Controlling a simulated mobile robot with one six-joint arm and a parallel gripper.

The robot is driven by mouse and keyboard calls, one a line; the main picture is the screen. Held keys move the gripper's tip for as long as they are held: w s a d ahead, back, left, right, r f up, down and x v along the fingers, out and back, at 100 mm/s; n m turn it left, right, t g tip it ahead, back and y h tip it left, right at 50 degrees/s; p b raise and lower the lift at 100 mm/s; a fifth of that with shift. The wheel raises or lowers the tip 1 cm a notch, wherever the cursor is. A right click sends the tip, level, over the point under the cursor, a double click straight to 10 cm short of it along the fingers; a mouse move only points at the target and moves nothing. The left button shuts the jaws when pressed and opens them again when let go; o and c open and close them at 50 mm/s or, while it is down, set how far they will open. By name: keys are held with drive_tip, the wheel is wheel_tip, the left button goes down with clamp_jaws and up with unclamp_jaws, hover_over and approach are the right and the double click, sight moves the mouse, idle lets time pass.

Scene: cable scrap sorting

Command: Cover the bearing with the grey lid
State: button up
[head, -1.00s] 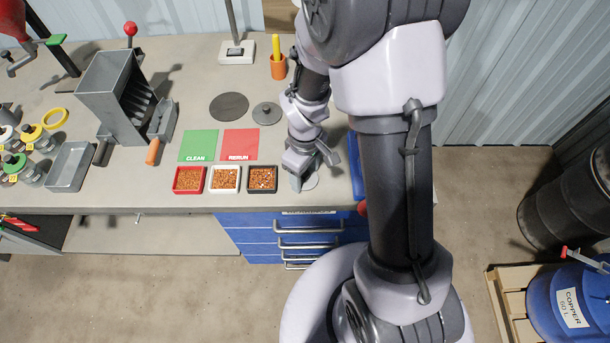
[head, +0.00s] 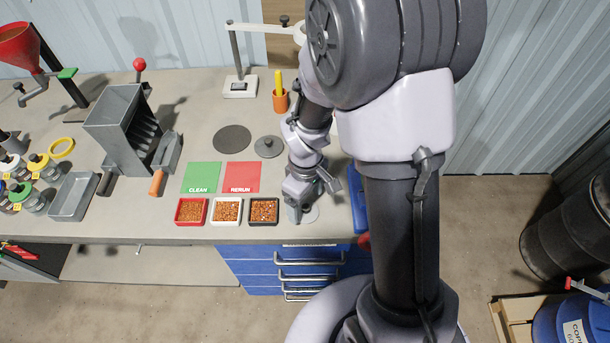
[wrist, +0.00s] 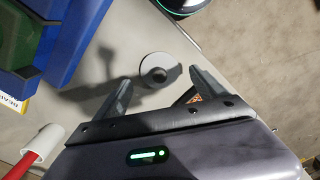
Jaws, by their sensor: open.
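The grey lid (head: 268,147) is a flat round disc with a dark knob, lying on the bench behind the red RERUN mat. My gripper (head: 300,214) points down near the bench's front edge, to the right of the small trays and away from the lid. In the wrist view my gripper (wrist: 165,94) has its two fingers spread with nothing between them. Beyond the fingertips is a pale round, ring-like piece (wrist: 160,70) with a darker centre, probably the bearing. In the head view only a pale round edge (head: 312,214) shows beside the gripper.
Three small trays with copper-coloured granules stand left of my gripper, the black one (head: 264,211) nearest. A blue bin (wrist: 85,45) is close by. A dark disc (head: 232,138), an orange cup (head: 280,101) and a stand (head: 239,85) are farther back. The bench's front edge is close.

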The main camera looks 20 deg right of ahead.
wheel_tip(320, 180, up, 14)
drive_tip(key=p, duration=0.5)
wheel_tip(320, 180, up, 12)
drive_tip(key=r+m+t+y, duration=0.1)
drive_tip(key=m+t, duration=0.2)
drive_tip(key=m, duration=0.4)
hover_over(304, 206)
drive_tip(key=s+a, duration=0.2)
drive_tip(key=s, duration=0.5)
drive_tip(key=s+a+r+m+t+y, duration=0.1)
drive_tip(key=s+r+m+t, duration=0.1)
drive_tip(key=s, duration=0.4)
drive_tip(key=r+m, duration=0.1)
drive_tip(key=m, duration=0.1)
drive_tip(key=shift+a+r+m+t, duration=0.25)
drive_tip(key=shift+r+m+t, duration=0.05)
drive_tip(key=shift+r+t, duration=0.1)
